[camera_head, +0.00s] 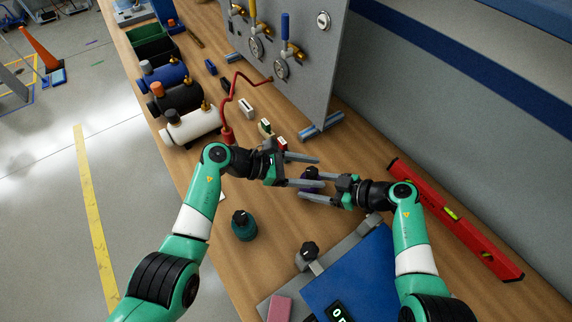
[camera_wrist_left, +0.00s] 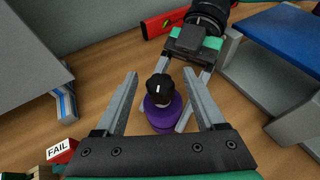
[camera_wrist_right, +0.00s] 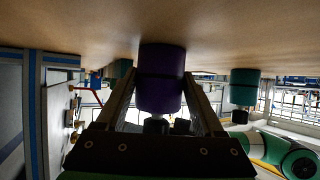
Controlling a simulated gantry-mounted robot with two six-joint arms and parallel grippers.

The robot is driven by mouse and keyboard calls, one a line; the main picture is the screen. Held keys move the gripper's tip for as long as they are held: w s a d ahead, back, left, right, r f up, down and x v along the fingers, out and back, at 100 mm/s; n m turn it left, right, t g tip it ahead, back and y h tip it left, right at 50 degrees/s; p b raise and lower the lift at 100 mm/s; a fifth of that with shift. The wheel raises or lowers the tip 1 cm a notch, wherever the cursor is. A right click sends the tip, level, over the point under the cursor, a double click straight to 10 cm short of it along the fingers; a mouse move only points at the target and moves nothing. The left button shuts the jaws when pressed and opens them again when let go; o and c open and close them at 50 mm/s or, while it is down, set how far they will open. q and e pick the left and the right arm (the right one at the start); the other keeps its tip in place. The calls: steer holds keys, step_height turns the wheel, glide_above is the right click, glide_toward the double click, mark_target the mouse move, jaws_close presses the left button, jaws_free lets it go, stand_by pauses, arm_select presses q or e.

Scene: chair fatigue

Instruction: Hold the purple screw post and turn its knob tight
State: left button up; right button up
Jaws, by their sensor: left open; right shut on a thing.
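The purple screw post (camera_head: 309,188) stands upright on the bench with its black knob (camera_wrist_left: 159,86) on top. My right gripper (camera_wrist_right: 163,92) is shut on the purple body from the side. The body sits between its fingers in the right wrist view. My left gripper (camera_head: 320,171) is open at the post. In the left wrist view its fingers (camera_wrist_left: 166,85) are on either side of the knob with a gap to it. Part of the post is hidden by the fingers in the head view.
A teal post (camera_head: 244,228) with a black knob stands front left. A blue panel with a grey clamp bar (camera_head: 335,250) lies in front. A red level (camera_head: 455,220) lies right. A gauge panel (camera_head: 305,50) and several cylinders (camera_head: 190,127) stand behind and left.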

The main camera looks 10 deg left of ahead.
arm_select(q)
steer(key=v, duration=1.1)
steer(key=shift+a, duration=0.35)
steer(key=shift+r, duration=0.15)
steer(key=s+d+n+t+y, duration=0.2)
steer(key=s+n+t+y, duration=0.1)
steer(key=s+n+t, duration=0.15)
steer(key=x, duration=1.2)
steer(key=shift+w+d+r, duration=0.15)
steer(key=shift+w, duration=0.05)
jaws_close()
